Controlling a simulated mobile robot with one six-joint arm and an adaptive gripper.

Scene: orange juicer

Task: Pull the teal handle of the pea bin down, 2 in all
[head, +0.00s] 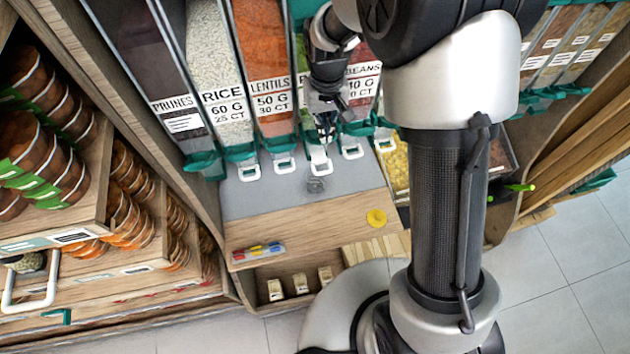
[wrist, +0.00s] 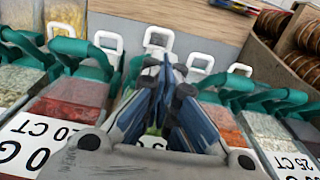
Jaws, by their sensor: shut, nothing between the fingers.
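The pea bin stands between the lentils bin (head: 262,70) and the beans bin (head: 362,85). Most of its front is hidden behind my arm and gripper. Its teal handle is mostly covered by my fingers, but the white loop (head: 320,165) below it shows. In the wrist view the white loop (wrist: 158,38) stands just beyond my fingertips. My gripper (head: 326,130) is shut and empty, its fingers pointing down at the pea bin's handle. The fingers (wrist: 165,75) are together in the wrist view. Whether they touch the handle I cannot tell.
Other bins with teal handles, such as rice (head: 215,70) and prunes (head: 145,75), stand close on both sides. A yellow disc (head: 376,217) is on the wooden front.

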